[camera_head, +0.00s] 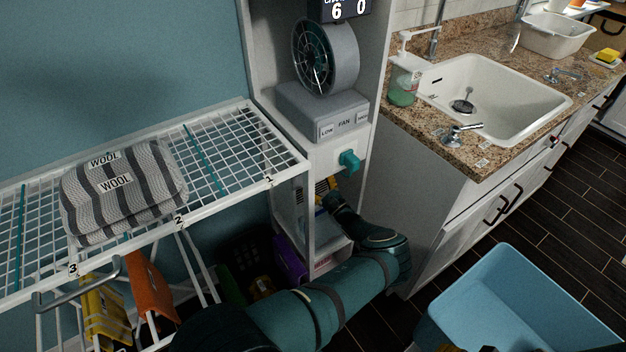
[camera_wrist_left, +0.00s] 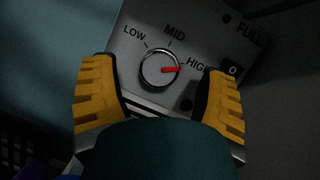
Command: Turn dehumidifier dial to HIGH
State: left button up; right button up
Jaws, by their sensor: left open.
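The dehumidifier's grey panel (camera_wrist_left: 140,30) fills the upper middle of the left wrist view, with LOW, MID and HIGH marks. Its round dial (camera_wrist_left: 160,68) has a red pointer directed right, at or just beside the HIGH mark. My left gripper (camera_wrist_left: 160,95) is open, its yellow fingers standing on either side of the dial, apart from it as far as I can see. In the head view my left gripper (camera_head: 325,190) reaches into the cabinet's lower compartment, and the dial is hidden there. Something dark and yellow at the bottom edge may be part of my right gripper.
A fan (camera_head: 325,55) stands on the shelf above a teal knob (camera_head: 348,161). A wire rack (camera_head: 240,150) with folded wool (camera_head: 120,190) is at left. A blue tub (camera_head: 470,285) stands at lower right. A FULL label (camera_wrist_left: 248,30) marks the panel's upper right.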

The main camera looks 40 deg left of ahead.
pick_arm(q)
jog(key=v, duration=1)
jog(key=shift+d, duration=0.2)
jog(key=shift+s+f, duration=0.1)
